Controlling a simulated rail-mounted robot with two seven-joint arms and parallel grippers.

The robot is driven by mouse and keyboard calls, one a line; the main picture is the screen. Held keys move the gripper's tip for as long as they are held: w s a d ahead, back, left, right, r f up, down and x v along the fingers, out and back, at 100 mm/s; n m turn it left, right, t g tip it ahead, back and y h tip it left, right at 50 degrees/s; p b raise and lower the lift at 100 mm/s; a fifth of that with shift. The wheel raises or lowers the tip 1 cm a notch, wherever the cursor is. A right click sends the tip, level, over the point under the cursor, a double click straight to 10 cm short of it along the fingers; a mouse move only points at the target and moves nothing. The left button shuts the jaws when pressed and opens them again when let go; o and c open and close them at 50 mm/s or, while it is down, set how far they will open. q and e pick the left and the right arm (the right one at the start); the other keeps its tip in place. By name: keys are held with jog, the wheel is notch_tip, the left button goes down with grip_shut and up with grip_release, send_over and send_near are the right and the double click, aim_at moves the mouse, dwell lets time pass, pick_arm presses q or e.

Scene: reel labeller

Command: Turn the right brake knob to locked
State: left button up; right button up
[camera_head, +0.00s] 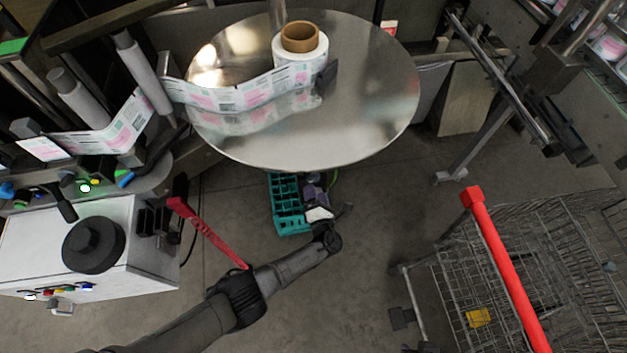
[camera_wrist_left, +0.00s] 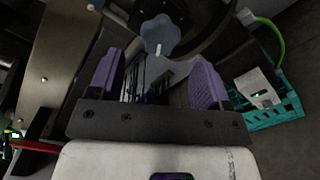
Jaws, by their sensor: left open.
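A grey lobed knob (camera_wrist_left: 160,37) with a short white mark shows at the top of the left wrist view, ahead of my left gripper. My left gripper (camera_wrist_left: 157,75) is open, its two purple finger pads apart, one to each side below the knob. I see no contact with the knob. In the head view my left gripper (camera_head: 314,194) is just below the near edge of the round metal table (camera_head: 370,110). The knob is hidden from the head view by that table. The frames do not name it as the right brake knob. My right gripper is not in view.
A teal crate (camera_head: 289,222) stands on the floor by my left gripper. A label reel (camera_head: 300,66) sits on the round table. A red lever (camera_head: 205,230) and a white cabinet (camera_head: 150,250) are at left. A wire cart (camera_head: 470,270) is at right.

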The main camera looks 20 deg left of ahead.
pick_arm(q)
jog(key=p+v, duration=0.1)
jog(key=v, duration=0.7)
jog(key=shift+s+p, duration=0.2)
jog(key=shift+p, duration=0.1)
jog(key=shift+d, duration=0.1)
